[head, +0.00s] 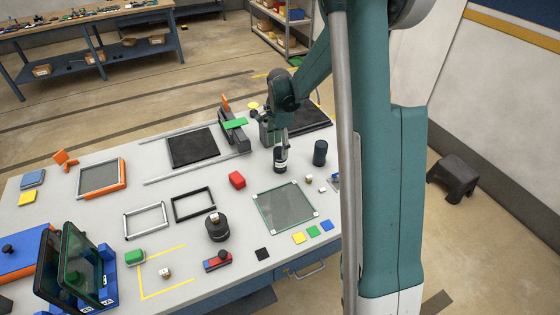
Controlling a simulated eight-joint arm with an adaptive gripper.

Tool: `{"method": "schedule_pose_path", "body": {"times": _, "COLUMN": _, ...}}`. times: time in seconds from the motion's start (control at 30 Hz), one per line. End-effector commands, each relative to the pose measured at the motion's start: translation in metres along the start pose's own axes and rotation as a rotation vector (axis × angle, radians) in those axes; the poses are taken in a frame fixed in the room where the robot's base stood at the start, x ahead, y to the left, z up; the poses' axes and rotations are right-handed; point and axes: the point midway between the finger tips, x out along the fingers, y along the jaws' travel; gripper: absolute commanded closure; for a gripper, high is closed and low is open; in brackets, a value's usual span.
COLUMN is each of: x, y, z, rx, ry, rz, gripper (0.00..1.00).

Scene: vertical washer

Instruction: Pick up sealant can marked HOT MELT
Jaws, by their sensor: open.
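A dark can with a pale label (280,159) stands upright on the right part of the table. A plain dark cylinder (320,153) stands just to its right. No lettering is readable on either, so I cannot tell which is marked HOT MELT. My gripper (281,145) points down at the labelled can and is open. A finger overlaps the can's top in the picture; I cannot tell whether they touch. The far side of the can and part of my gripper are hidden.
A red block (237,180) and a glass plate (285,207) lie nearer the front. A grey fixture with a green piece (236,124) stands left of my gripper. Small light blocks (308,179) lie in front of the plain cylinder. My arm hides the table's right end.

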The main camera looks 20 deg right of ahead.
Motion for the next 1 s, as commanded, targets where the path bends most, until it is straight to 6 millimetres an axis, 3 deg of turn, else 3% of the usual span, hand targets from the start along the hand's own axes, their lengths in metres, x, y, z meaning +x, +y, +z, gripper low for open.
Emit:
{"method": "schedule_pose_path", "body": {"times": 0.13, "x": 0.013, "y": 0.0, "z": 0.0, "rx": 0.0, "ry": 0.0, "rz": 0.0, "gripper": 0.47}}
{"method": "schedule_pose_path", "body": {"times": 0.57, "x": 0.016, "y": 0.0, "z": 0.0, "rx": 0.0, "ry": 0.0, "rz": 0.0, "gripper": 0.47}}
{"method": "schedule_pose_path", "body": {"times": 1.0, "x": 0.04, "y": 0.0, "z": 0.0, "rx": 0.0, "ry": 0.0, "rz": 0.0, "gripper": 0.47}}
